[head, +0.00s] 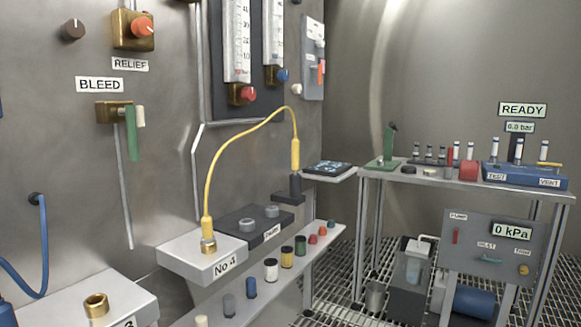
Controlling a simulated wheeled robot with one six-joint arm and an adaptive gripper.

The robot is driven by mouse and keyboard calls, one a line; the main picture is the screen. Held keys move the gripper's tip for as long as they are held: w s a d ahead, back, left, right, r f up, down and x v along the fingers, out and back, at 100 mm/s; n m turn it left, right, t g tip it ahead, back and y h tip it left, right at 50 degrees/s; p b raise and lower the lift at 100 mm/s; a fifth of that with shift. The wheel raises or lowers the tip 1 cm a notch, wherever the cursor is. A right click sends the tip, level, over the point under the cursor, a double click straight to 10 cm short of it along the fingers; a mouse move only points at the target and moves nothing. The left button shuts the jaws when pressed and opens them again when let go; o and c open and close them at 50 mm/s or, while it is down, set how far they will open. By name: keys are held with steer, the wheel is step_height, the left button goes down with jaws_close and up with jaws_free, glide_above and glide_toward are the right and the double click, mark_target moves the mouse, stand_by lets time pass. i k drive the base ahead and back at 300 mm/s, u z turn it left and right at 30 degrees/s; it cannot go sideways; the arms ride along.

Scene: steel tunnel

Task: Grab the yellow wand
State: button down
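A yellow wand (295,153) stands upright, its lower end at a dark holder (289,190) beside the wall. A yellow hose (248,122) arches from its top down to the left, to a yellow fitting (207,229) on a brass port on the grey box marked "No 4" (186,257). Whether the wand's tip sits inside the holder is too small to tell. My gripper is not in view.
A shelf (319,237) below the wand carries several small coloured cylinders. A dark block (233,225) stands left of the holder. A steel bench (409,176) with tubes stands at the right, above a grated floor (345,295). The bleed valve's green handle (132,134) juts from the left wall.

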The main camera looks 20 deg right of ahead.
mark_target(295, 143)
steer(key=z, duration=2.2)
steer(key=i, duration=1.7)
steer(key=u, duration=2.45)
